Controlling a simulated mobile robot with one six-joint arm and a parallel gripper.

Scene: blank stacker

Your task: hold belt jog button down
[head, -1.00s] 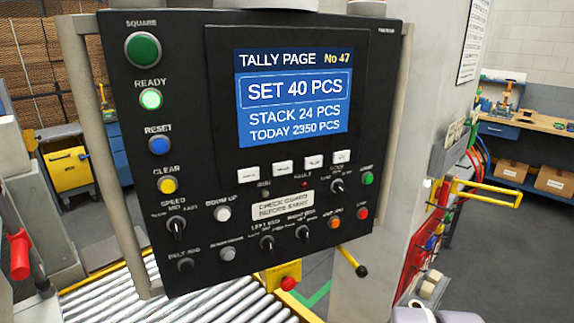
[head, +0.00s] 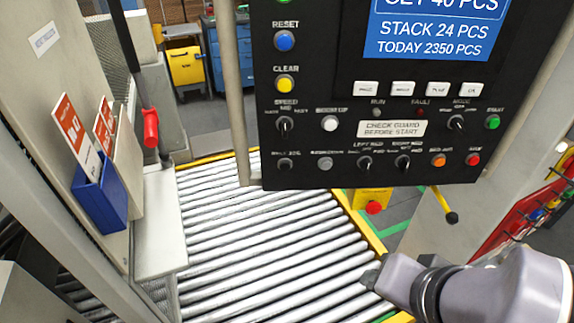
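The control panel (head: 345,105) hangs in the upper middle of the head view. The belt jog button (head: 285,163) is a small dark button at its lower left, hard to tell from the black panel. It sits below the speed selector knob and left of a grey button. My gripper (head: 369,277) shows at the lower right as a dark tip on my grey arm, below the panel and over the right edge of the rollers. It is apart from the button. Whether its fingers are open or shut does not show.
The roller conveyor (head: 250,230) with yellow edges runs below the panel. A blue card holder (head: 98,200) is at left.

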